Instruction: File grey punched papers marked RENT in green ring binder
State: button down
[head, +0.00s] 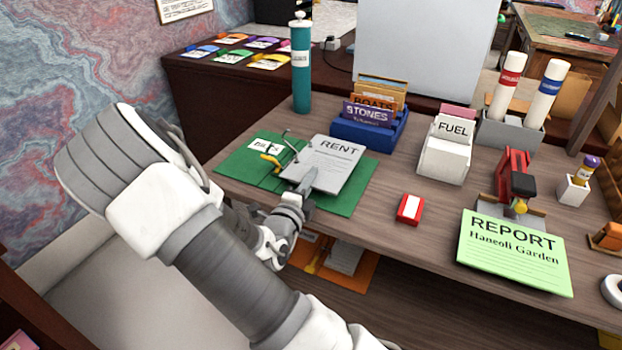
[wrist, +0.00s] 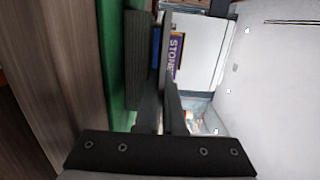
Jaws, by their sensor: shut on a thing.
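The grey RENT papers (head: 331,168) are over the right part of the open green ring binder (head: 346,203). Their left edge is near the raised binder rings (head: 285,150); I cannot tell whether the rings pass through the holes. My gripper (head: 309,181) is at the papers' front left edge, shut on them. In the wrist view, the fingers (wrist: 158,75) point along the papers, which show as a pale sheet (wrist: 275,75) at the right, with the green binder (wrist: 115,65) at the left.
A white BILLS label (head: 264,146) is on the binder's left side. A blue box with a STONES card (head: 368,113) and a white FUEL box (head: 447,150) stand behind. A red block (head: 410,209) and a green REPORT sheet (head: 514,250) are to the right. A teal cylinder (head: 301,65) stands at the back.

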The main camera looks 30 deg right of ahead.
jog(key=c, duration=1)
grip_release()
jog(key=shift+o, duration=0.3)
